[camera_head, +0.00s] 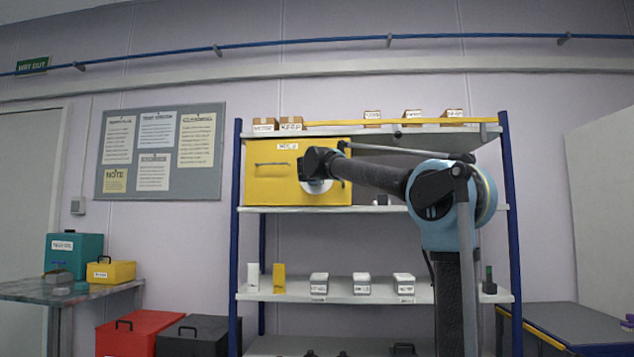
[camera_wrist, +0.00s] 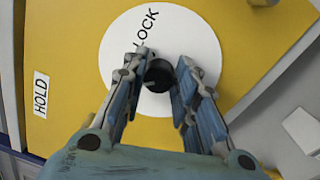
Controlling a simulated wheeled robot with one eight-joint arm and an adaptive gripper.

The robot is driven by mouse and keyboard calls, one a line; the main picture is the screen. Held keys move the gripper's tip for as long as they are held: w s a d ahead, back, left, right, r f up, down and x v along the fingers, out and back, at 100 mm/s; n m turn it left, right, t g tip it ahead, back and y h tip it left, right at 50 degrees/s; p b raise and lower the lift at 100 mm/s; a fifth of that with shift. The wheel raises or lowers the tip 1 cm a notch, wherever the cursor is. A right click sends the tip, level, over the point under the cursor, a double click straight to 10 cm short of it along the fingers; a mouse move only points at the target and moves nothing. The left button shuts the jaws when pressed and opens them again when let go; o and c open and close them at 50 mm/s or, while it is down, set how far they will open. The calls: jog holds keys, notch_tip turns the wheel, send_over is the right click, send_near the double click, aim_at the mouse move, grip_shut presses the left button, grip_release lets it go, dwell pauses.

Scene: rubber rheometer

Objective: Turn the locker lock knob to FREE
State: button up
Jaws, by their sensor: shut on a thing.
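The yellow locker (camera_head: 262,178) sits on the upper shelf of the rack, with a handle on its front. In the wrist view its front carries a white round dial plate (camera_wrist: 205,40) with the word LOCK at its upper edge, tilted. The dark lock knob (camera_wrist: 158,77) is at the plate's middle. My gripper (camera_wrist: 159,66) has its fingers on both sides of the knob and is shut on it. In the head view my gripper (camera_head: 318,168) is at the locker's right part and hides the knob.
A HOLD label (camera_wrist: 41,95) is on the yellow face, left of the dial. Small boxes (camera_head: 372,118) stand on the top shelf above. Several containers (camera_head: 361,284) stand on the shelf below. A noticeboard (camera_head: 160,150) hangs on the wall at left.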

jog(key=shift+n, duration=0.5)
jog(key=o, duration=1)
jog(key=shift+w+f, duration=0.1)
jog(key=shift+o, duration=0.2)
jog(key=s, duration=1.1)
jog(key=shift+s+a+f, duration=0.25)
jog(key=shift+s+f, duration=0.05)
jog(key=shift+s, duration=0.1)
